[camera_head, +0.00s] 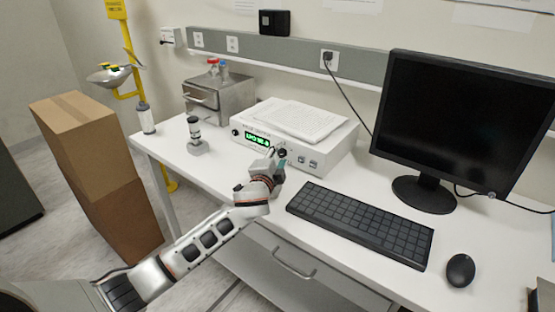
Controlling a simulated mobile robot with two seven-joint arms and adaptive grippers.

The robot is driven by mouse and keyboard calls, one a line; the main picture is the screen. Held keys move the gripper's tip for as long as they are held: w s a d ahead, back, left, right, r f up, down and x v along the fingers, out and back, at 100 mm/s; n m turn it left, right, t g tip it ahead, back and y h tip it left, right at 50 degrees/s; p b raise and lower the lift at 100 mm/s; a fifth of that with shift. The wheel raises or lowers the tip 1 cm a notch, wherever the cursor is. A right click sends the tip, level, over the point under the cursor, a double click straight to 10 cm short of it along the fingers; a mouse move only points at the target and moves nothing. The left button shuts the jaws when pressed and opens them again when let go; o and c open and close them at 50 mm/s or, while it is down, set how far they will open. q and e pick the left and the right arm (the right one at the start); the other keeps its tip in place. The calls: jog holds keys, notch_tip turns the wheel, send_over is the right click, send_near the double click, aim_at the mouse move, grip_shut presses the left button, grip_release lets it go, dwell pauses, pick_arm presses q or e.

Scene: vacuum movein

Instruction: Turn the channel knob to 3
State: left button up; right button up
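The white control box (318,150) stands on the desk with a lit green display (257,138) on its front. A black knob (282,153) shows on the front face right of the display, partly behind my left gripper's fingers. My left gripper (277,158) is at the front of the box, its fingertips close to this knob. I cannot tell whether they touch it or are open or shut. Any number on the knob is too small to read. Another small dark knob (235,132) sits left of the display. My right gripper is not in view.
Papers (300,119) lie on the box. A keyboard (360,222), mouse (460,270) and monitor (460,120) are to the right. A small gauge on a stand (196,136) and a metal box (222,97) are to the left. Stacked cartons (90,145) stand beside the desk.

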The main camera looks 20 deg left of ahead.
pick_arm(q)
jog(key=s, duration=0.4)
jog(key=s+r, duration=0.1)
jog(key=s, duration=0.7)
jog(key=shift+d+r, duration=0.15)
jog(key=shift+r, duration=0.05)
